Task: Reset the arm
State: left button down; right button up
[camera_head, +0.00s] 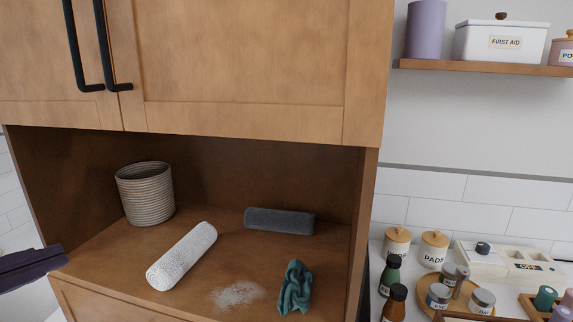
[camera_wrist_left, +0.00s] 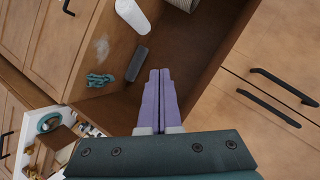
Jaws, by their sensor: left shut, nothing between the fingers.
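My left gripper (camera_head: 30,262) shows at the left edge of the head view, in front of the cabinet's left side. In the left wrist view its two purple fingers (camera_wrist_left: 160,100) are together with nothing between them. They point toward the open cabinet niche and appear apart from the things in it. My right gripper is in neither view.
The niche shelf (camera_head: 215,248) holds a ribbed basket (camera_head: 146,194), a white rolled towel (camera_head: 182,256), a dark grey roll (camera_head: 279,221), a teal cloth (camera_head: 295,288) and white powder (camera_head: 238,294). Bottles (camera_head: 390,274) and jars crowd the counter at right. Black door handles (camera_head: 108,50) project above.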

pick_arm(q)
jog(key=s+d+f+n+g+h, duration=0.1)
jog(key=s+d+f+n+g, duration=0.35)
jog(key=s, duration=0.45)
jog(key=s+d+f+n+g+h, duration=0.1)
jog(key=s+d+f+n+g, duration=0.35)
jog(key=s, duration=0.35)
notch_tip(320, 180, up, 30)
jog(key=p, duration=3)
jog(key=shift+s+a+f+g+p, duration=0.15)
jog(key=shift+s+a+g+p, duration=0.1)
jog(key=shift+s+g+p, duration=0.15)
